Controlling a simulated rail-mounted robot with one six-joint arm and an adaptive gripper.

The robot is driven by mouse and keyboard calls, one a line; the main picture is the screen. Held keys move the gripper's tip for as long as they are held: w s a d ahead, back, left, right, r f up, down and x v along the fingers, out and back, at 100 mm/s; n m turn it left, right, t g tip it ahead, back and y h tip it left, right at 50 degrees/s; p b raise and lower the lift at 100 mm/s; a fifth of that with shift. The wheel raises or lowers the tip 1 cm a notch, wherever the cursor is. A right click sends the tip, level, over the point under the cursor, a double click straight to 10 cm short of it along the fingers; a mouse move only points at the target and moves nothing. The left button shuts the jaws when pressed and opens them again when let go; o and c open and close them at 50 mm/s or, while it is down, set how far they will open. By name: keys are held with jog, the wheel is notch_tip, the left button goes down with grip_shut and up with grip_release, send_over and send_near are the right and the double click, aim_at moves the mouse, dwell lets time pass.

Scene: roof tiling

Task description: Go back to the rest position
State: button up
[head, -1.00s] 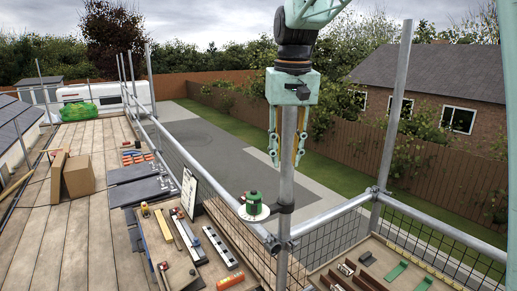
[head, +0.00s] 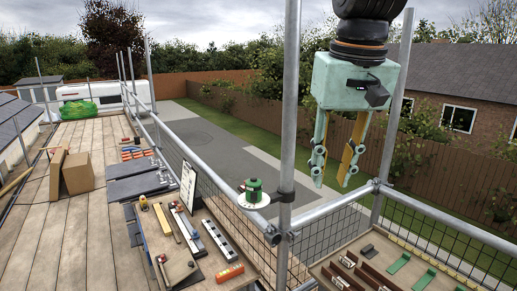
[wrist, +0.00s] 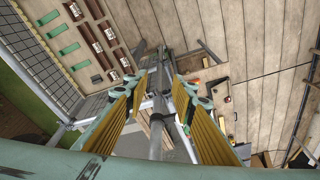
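My gripper (head: 333,172) hangs in the air right of the upright scaffold pole (head: 290,110) in the head view, its fingers pointing down. The fingers, green with yellow pads, stand apart with nothing between them in the head view. In the wrist view my gripper (wrist: 160,82) also shows its two fingers spread wide. A grey pole passes behind the gap there, well below. No roofing piece is held.
Scaffold rails (head: 335,205) with mesh run below my gripper. A tray with green and brown pieces (head: 399,263) lies at the lower right. A bench with tools (head: 180,233), a cardboard box (head: 78,173) and a green-topped round object (head: 253,190) stand left. Open air surrounds my gripper.

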jog(key=s+d+f+b, duration=0.2)
jog(key=s+f, duration=0.3)
jog(key=s, duration=0.3)
jog(key=s+d+f+t+b, duration=0.1)
jog(key=s+f, duration=0.3)
jog(key=s, duration=0.5)
jog(key=s+d+f+b, duration=0.2)
jog(key=s+f, duration=0.3)
jog(key=s, duration=0.4)
jog(key=shift+d+f+m+t+b, duration=0.3)
jog(key=shift+d+f+m+b, duration=0.1)
jog(key=shift+b, duration=0.4)
